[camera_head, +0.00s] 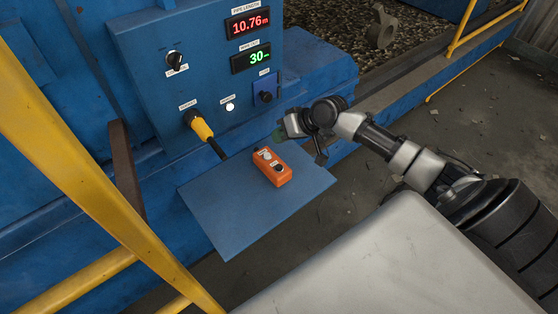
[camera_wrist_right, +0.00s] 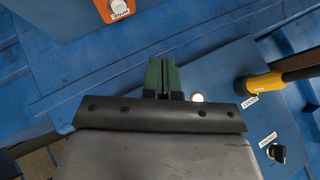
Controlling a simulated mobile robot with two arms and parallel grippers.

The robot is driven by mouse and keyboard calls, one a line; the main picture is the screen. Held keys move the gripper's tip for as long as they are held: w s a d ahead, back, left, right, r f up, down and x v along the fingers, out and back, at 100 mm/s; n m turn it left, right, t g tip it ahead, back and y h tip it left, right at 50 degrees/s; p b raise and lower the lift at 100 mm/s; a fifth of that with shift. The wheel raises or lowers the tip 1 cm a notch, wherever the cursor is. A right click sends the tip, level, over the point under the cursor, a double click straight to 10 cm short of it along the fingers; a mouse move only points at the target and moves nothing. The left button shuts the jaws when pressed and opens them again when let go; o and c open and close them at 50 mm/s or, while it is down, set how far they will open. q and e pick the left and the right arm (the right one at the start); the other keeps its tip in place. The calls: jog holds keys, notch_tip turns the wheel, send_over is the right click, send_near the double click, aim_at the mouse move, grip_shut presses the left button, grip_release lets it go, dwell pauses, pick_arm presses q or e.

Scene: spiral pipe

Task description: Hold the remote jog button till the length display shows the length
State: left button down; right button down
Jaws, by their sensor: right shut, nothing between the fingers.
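The orange remote (camera_head: 283,174) lies on a blue shelf (camera_head: 235,209), with a pale button and a dark button on its top face. Part of it shows at the top edge of the right wrist view (camera_wrist_right: 105,8), with a white button and a label. The length display (camera_head: 248,22) on the blue panel reads 10.76 in red. My right gripper (camera_head: 279,134) is just beyond the remote, near the panel, and apart from it. Its green fingers (camera_wrist_right: 162,74) are shut together with nothing between them. My left gripper is not in view.
A green display (camera_head: 251,57) reads 30. The panel (camera_head: 150,60) also carries a black knob (camera_head: 175,60), a yellow plug (camera_head: 201,127) with a cable, a lit white button (camera_head: 230,107) and another dark knob (camera_head: 265,97). A yellow railing (camera_head: 85,165) crosses the left side.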

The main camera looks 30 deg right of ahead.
jog(key=b, duration=0.7)
send_over(280, 165)
notch_tip(280, 165, down, 8)
jog(key=shift+s+f, duration=0.1)
jog(key=shift+f+b, duration=0.35)
dwell(1.3)
jog(key=shift+f, duration=0.4)
jog(key=shift+f, duration=0.45)
dwell(0.8)
jog(key=shift+r, duration=0.1)
jog(key=shift+r+p, duration=0.6)
jog(key=shift+r, duration=0.15)
